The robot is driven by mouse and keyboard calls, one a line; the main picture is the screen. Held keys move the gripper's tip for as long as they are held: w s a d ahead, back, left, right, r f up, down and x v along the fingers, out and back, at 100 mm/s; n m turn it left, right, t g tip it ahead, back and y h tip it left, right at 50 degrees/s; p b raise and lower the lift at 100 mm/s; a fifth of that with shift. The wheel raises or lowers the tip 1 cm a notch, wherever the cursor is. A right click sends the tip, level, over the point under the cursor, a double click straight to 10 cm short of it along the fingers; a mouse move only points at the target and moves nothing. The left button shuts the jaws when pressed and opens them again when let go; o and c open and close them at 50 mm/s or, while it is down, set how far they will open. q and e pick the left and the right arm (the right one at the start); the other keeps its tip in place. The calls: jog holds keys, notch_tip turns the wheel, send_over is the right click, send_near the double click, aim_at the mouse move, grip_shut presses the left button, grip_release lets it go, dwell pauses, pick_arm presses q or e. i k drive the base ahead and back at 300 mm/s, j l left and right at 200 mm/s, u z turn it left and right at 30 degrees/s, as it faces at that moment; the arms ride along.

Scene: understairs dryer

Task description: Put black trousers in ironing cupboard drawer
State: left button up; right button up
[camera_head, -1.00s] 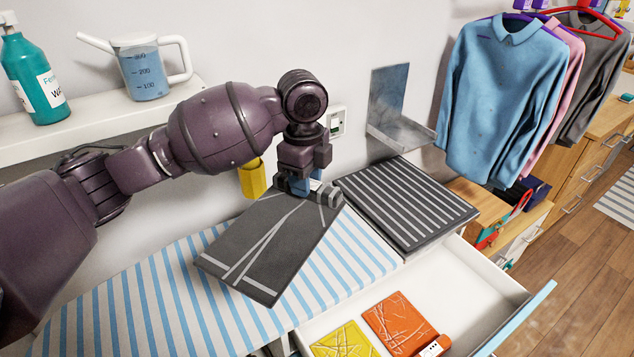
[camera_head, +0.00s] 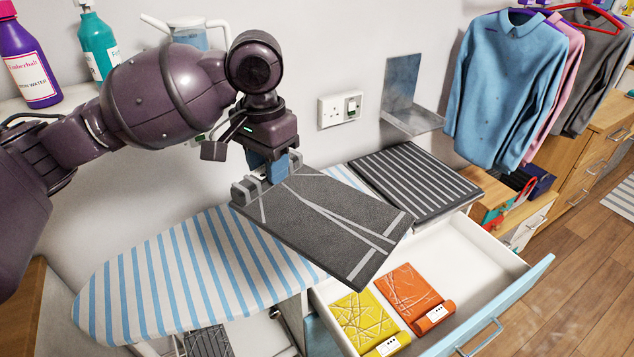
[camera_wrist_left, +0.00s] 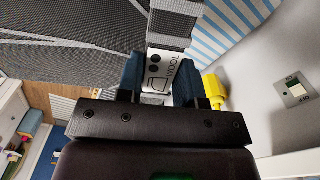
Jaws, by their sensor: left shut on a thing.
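The black trousers (camera_head: 325,222) are a flat folded dark-grey panel with light grey stripes. My left gripper (camera_head: 272,172) is shut on the trousers' left end and holds them tilted above the ironing board. In the left wrist view, my left gripper's blue fingers (camera_wrist_left: 160,80) close on a white label marked WOOL, with the dark cloth (camera_wrist_left: 75,55) beyond. The trousers' lower right corner hangs over the back left part of the open ironing cupboard drawer (camera_head: 475,262). The drawer is white inside with a light blue front. My right gripper is not in view.
A yellow folded item (camera_head: 358,322) and an orange one (camera_head: 415,297) lie in the drawer's front left; its right part is bare. The striped ironing board (camera_head: 185,275) lies left. A dark striped folded item (camera_head: 415,182) sits behind the drawer. Shirts (camera_head: 505,95) hang at right.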

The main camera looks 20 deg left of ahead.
aim_at(454, 260)
jog(key=j+z, duration=0.1)
jog(key=z, duration=1.8)
jog(key=j, duration=0.4)
jog(key=k+j+z, duration=0.1)
jog(key=j, duration=0.3)
